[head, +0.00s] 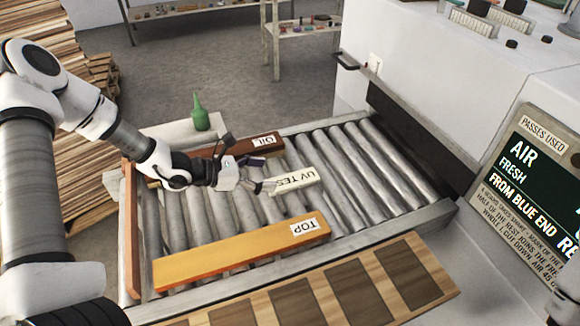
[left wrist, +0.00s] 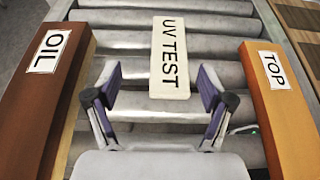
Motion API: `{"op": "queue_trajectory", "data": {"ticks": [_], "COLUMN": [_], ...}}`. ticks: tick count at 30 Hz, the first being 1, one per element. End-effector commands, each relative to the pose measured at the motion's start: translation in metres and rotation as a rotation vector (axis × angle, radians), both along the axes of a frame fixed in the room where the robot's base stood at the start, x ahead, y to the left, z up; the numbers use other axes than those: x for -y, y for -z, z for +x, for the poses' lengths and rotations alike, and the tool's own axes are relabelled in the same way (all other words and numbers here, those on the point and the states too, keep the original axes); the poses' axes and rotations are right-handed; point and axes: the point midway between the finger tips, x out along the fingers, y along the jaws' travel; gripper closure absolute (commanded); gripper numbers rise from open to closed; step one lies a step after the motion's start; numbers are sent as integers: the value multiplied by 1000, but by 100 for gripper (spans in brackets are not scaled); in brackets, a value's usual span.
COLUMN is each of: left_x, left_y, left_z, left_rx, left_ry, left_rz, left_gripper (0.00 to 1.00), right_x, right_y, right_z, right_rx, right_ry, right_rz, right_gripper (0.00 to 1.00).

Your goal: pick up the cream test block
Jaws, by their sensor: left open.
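The cream test block (head: 293,181), lettered UV TEST, lies flat on the metal rollers between two longer boards. It also shows in the left wrist view (left wrist: 169,60), straight ahead of the fingers. My left gripper (head: 265,175) is at the block's near left end in the head view. In the left wrist view my left gripper (left wrist: 158,88) is open, with one fingertip to each side of the block's near end. The fingers are not closed on it. My right gripper is not clearly visible.
A dark brown board labelled OIL (head: 230,148) lies behind the block, and an orange board labelled TOP (head: 240,253) in front. The roller conveyor (head: 128,280) has bare rollers to the right. A sign (head: 540,180) and a green bottle (head: 200,115) stand nearby.

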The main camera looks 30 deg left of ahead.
Motion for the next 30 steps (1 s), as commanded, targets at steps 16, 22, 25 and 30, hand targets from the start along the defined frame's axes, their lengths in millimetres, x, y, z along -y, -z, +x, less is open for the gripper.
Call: {"op": "queue_trajectory", "data": {"ticks": [16, 22, 25, 30], "left_x": [43, 44, 44, 44], "left_y": [32, 32, 32, 33], "left_z": [40, 41, 41, 41], "left_rx": [0, 1, 0, 0], "left_ry": [4, 0, 1, 1], "left_rz": [3, 0, 0, 0], "left_gripper": [19, 19, 47, 83], "right_x": [0, 0, 0, 0], "right_y": [-6, -6, -6, -6], "right_z": [0, 0, 0, 0], "right_rx": [-1, -1, -1, -1], "right_ry": [1, 1, 1, 1], "right_rz": [0, 0, 0, 0], "right_gripper": [24, 24, 24, 24]}}
